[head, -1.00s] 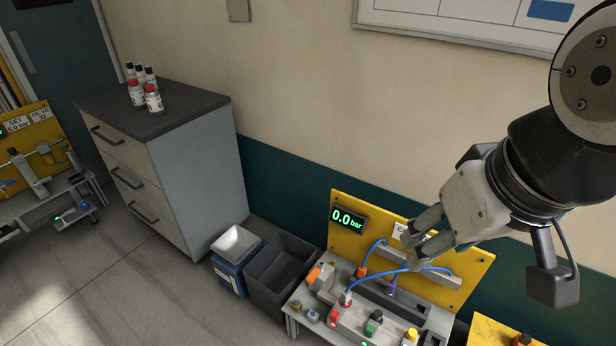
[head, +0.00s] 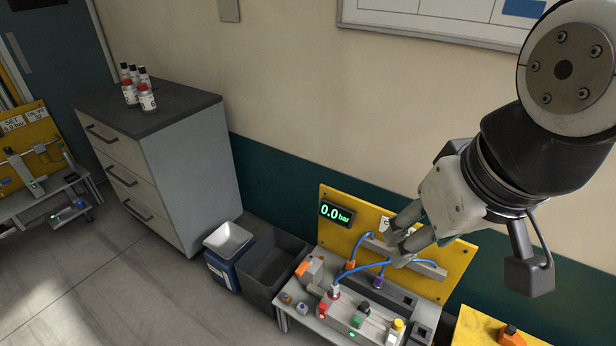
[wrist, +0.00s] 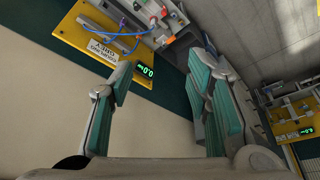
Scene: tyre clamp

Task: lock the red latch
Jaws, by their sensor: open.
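A bench station stands at the lower middle of the head view, with a yellow back panel (head: 455,285) and a green 0.0 bar readout (head: 336,212). Red parts show on it: a small red button (head: 323,309) at the front and an orange-red block (head: 302,268) at the left. I cannot tell which part is the red latch. The wrist view shows a red-orange part (wrist: 168,39) on the same station. My gripper (head: 398,242) is open and empty, above the station and overlapping its panel in the head view. Its teal-padded fingers are apart in the wrist view (wrist: 160,75).
Blue hoses (head: 364,240) loop over the station. A dark open bin (head: 272,262) and a blue box with a white tray (head: 229,240) stand left of it, then a drawer cabinet (head: 195,165) with bottles. Another yellow station (head: 35,150) is far left. Floor at lower left is clear.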

